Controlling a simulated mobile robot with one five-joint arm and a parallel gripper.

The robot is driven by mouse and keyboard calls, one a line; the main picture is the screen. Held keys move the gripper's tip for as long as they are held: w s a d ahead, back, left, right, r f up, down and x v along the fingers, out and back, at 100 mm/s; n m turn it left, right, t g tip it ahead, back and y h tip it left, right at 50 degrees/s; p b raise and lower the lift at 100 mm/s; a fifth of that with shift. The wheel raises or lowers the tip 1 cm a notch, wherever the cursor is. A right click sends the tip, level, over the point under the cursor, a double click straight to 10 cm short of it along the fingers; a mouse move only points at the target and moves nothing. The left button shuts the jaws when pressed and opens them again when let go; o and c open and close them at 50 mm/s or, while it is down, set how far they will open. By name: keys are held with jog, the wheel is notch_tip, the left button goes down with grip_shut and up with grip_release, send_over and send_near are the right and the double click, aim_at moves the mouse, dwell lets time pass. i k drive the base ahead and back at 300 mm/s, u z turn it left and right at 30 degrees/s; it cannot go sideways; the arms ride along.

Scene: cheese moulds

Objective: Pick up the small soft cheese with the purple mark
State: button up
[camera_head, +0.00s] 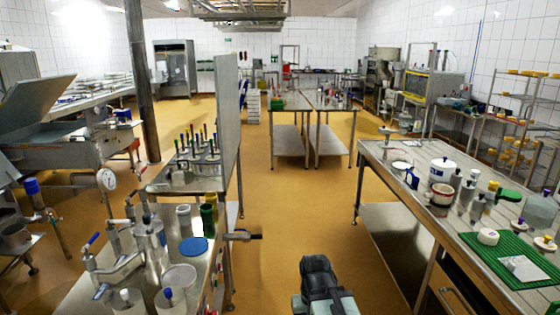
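Several small white round pieces, which look like soft cheeses, are at the right end of the right-hand steel table (395,165). One plain white piece (488,237) sits on the green mat (480,252). A white piece with a small dark, perhaps purple, mark (518,226) stands behind the mat. Another marked white piece (545,243) is at the mat's right edge. The marks are too small for me to be sure which is purple. My gripper (318,268) is low in the middle over the floor, well left of these pieces. Its fingers cannot be made out.
The left table holds metal fittings, cups and a blue lid (194,246). The yellow aisle floor (291,205) between the tables is clear.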

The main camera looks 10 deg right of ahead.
aim_at(488, 236)
jog(key=z, duration=1.5)
